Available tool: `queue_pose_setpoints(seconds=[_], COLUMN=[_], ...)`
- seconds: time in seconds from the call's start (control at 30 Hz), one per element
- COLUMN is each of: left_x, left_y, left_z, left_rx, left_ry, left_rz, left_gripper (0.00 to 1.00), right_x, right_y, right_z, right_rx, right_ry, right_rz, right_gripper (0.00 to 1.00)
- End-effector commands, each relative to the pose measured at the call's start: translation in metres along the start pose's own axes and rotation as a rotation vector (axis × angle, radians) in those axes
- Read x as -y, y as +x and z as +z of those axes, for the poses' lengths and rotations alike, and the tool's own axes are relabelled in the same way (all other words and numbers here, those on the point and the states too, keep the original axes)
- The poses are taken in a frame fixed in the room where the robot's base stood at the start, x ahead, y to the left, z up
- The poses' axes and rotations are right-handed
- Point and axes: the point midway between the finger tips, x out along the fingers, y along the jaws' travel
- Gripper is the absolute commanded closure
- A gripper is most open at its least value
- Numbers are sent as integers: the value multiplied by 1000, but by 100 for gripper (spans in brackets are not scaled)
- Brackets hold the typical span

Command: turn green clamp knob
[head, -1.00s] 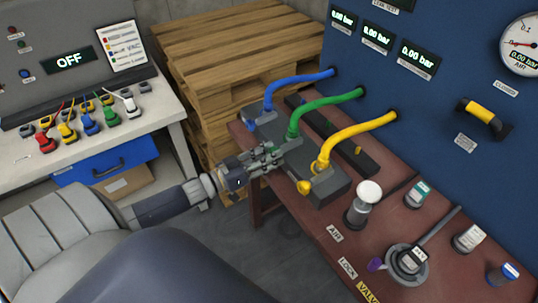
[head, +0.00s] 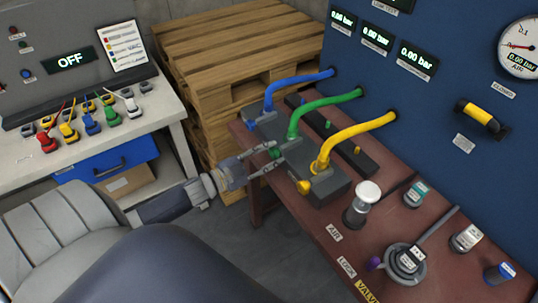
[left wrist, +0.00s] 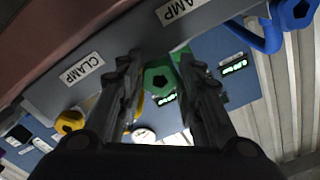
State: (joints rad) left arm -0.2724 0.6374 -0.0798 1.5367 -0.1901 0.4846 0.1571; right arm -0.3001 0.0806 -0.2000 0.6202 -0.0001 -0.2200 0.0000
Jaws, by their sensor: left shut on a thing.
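The green clamp knob (head: 275,153) sits on the front of the dark grey clamp block (head: 328,187), below the green hose (head: 325,108). My left gripper (head: 271,158) has one finger on each side of the knob and is shut on it. In the left wrist view the green knob (left wrist: 159,77) shows as a faceted cap between the two fingers (left wrist: 160,80). The fingers hide part of its surroundings. My right gripper is not in view.
A yellow knob (head: 303,187) and a blue knob (head: 249,125) flank it on the block. A white-topped plunger (head: 366,194) stands to the right on the red-brown bench (head: 325,222). Wooden pallets (head: 235,45) stand behind. Blue and yellow hoses run to the blue panel.

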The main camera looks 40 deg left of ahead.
Motion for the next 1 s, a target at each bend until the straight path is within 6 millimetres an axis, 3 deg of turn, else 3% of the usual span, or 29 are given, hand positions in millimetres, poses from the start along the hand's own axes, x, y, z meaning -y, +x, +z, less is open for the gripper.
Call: queue_pose_setpoints(seconds=[1.0], left_x=[-1], left_y=[0], left_z=[1], left_rx=[-1], left_ry=[967], left_rz=[-2], left_gripper=[91], right_x=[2], right_y=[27], right_z=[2], right_rx=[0], right_ry=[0], right_rz=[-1], right_gripper=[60])
